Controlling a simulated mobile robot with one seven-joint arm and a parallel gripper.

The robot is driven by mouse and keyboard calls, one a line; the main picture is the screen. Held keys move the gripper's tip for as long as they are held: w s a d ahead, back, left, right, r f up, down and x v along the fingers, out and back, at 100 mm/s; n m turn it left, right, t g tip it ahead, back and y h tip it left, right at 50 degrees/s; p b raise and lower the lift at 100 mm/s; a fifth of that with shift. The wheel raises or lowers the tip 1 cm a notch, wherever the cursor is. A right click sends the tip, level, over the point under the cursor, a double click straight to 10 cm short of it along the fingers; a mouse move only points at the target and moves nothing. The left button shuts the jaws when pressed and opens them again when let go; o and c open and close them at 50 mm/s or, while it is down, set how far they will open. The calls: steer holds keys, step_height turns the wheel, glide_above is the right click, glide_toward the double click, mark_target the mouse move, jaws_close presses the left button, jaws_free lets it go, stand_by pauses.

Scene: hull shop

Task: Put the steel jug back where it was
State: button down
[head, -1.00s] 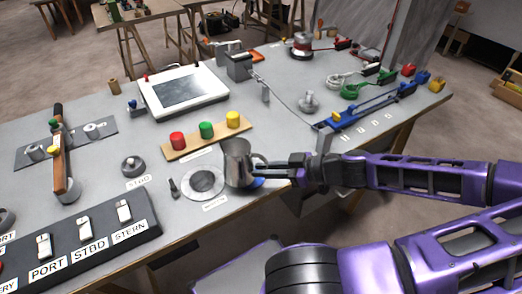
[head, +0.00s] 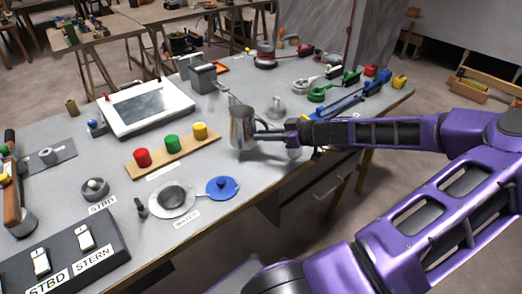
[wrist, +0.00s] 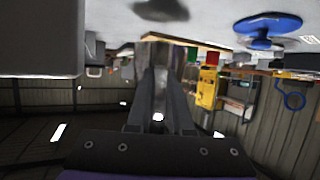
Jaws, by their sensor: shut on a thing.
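The steel jug (head: 241,130) is upright in the head view, right of the coloured buttons. My gripper (head: 262,135) comes from the right and is shut on the jug's right side. I cannot tell for sure whether the jug's base touches the table. In the wrist view the jug (wrist: 158,50) shows partly between the fingers (wrist: 158,95), and the scene is upside down. A pale round disc with a dark centre (head: 173,198) lies on the table, nearer me and left of the jug. A blue disc with a knob (head: 222,187) lies beside it.
A wooden strip with red, green and yellow buttons (head: 172,144) lies left of the jug. A grey metal knob-like piece (head: 276,106) stands behind it. A switch box (head: 68,255) is at front left. Bare tabletop lies between the jug and the blue disc.

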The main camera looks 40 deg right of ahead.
steer(key=shift+f+b, duration=0.3)
steer(key=shift+f, duration=2)
steer(key=shift+f, duration=0.15)
steer(key=c, duration=0.8)
jaws_free()
steer(key=p+v, duration=0.1)
steer(key=v, duration=1.1)
steer(key=shift+a+r+p, duration=0.1)
steer(key=shift+r+p, duration=0.1)
steer(key=shift+p, duration=0.1)
